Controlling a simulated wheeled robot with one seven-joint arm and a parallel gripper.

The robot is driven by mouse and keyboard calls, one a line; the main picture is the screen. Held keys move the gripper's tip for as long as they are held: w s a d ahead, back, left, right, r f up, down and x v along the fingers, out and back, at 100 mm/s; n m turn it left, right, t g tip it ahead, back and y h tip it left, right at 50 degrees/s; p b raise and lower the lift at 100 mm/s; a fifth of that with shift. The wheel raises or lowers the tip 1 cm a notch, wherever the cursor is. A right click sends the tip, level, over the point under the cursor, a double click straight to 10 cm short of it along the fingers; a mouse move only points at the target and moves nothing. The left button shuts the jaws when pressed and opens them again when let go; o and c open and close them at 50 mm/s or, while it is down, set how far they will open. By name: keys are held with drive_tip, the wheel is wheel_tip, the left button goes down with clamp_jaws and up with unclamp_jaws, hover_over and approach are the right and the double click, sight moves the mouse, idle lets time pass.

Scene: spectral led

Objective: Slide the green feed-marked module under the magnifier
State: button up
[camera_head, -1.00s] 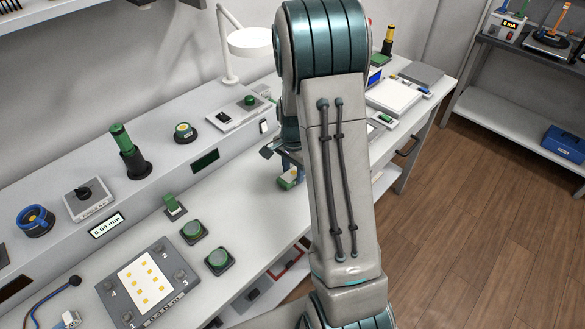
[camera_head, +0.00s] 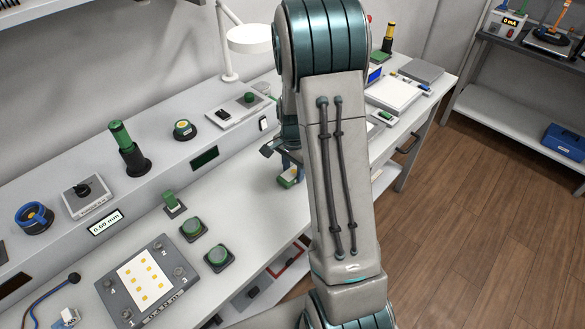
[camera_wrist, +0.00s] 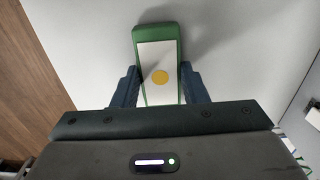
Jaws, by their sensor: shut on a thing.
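The green module (camera_wrist: 140,32) has a white face with a yellow dot, seen in the wrist view. My gripper (camera_wrist: 160,88) is shut on its sides, and its far end sticks out beyond the fingers. In the head view the module (camera_head: 288,182) is a small green and pale shape low over or on the white bench, partly hidden by my gripper and arm. I cannot tell whether it touches the bench. A white round lamp-like head (camera_head: 250,40) on a bent arm, which looks like the magnifier, stands at the back, up and left of the module.
A raised ledge with a black-and-green holder (camera_head: 128,150) and a dial box (camera_head: 88,198) runs along the back. Two green buttons (camera_head: 192,228) and a grey plate with yellow squares (camera_head: 140,280) are left of the module. My arm hides part of the bench.

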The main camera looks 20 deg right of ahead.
sight(293, 172)
drive_tip(key=shift+f, duration=0.2)
drive_tip(key=o, duration=1.1)
drive_tip(key=shift+r, duration=0.1)
wheel_tip(293, 172, up, 14)
drive_tip(key=shift+f+b, duration=0.15)
drive_tip(key=shift+b, duration=0.4)
drive_tip(key=s+a+r+n+t, duration=0.1)
drive_tip(key=s+a+n, duration=0.2)
drive_tip(key=s, duration=0.3)
drive_tip(key=s+a+r+n+t, duration=0.1)
drive_tip(key=s+a+r+n, duration=0.1)
drive_tip(key=s+n, duration=0.4)
drive_tip(key=s+a+r+n+t, duration=0.1)
drive_tip(key=s+a+n, duration=0.3)
drive_tip(key=s, duration=0.4)
drive_tip(key=shift+a+r+n, duration=0.3)
drive_tip(key=shift+a+r, duration=0.1)
drive_tip(key=shift+a, duration=0.2)
